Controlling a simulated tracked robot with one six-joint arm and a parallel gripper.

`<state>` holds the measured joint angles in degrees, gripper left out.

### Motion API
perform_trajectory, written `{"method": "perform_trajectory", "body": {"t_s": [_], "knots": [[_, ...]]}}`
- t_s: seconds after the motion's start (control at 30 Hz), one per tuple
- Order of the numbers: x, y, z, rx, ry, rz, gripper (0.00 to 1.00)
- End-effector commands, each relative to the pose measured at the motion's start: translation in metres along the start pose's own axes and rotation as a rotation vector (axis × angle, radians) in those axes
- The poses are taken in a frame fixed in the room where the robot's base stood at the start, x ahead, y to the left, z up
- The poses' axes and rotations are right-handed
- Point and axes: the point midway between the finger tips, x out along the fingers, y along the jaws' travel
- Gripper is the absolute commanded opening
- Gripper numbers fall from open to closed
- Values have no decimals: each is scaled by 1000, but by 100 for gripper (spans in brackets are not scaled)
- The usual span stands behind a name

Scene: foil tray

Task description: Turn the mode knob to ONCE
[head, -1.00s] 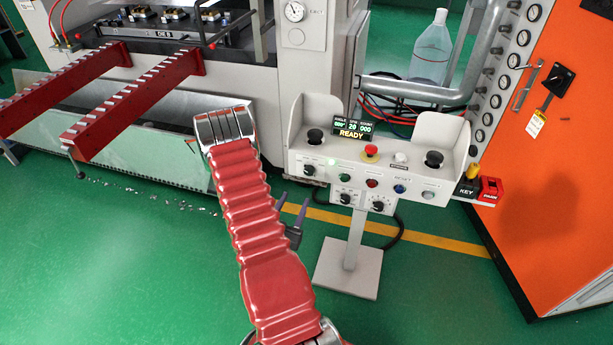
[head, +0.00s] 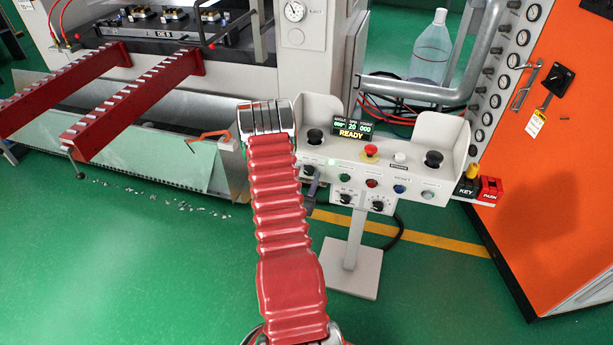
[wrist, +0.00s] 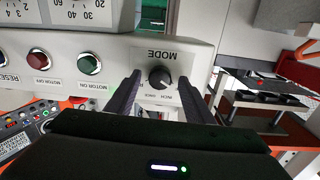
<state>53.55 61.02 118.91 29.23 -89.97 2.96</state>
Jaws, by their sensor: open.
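The mode knob (wrist: 160,77) is a round black knob on the pale control panel, under an upside-down MODE label in the wrist view. Small position words sit on its other side; INCH seems readable, but the knob's pointer direction is too small to tell. My gripper (wrist: 159,82) is open, with one dark finger on each side of the knob in the picture. I cannot tell whether either finger touches it. In the head view my gripper (head: 311,186) is at the left end of the control panel (head: 420,178), partly behind my red arm, and the knob is largely hidden.
The green MOTOR ON button (wrist: 88,64) and a red button (wrist: 38,58) sit beside the knob. The panel also bears a red emergency button (head: 371,150) and a READY display (head: 352,128). Red rails (head: 135,95) stand left; green floor (head: 130,270) is open.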

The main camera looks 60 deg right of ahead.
Motion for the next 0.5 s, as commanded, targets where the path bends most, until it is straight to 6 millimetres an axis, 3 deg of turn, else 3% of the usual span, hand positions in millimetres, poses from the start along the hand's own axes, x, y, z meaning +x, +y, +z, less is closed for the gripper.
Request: {"method": "perform_trajectory", "body": {"t_s": [0.4, 0.5], "knots": [[8, 0, 0, 0, -1, 0, 48], [8, 0, 0, 0, -1, 0, 41]]}}
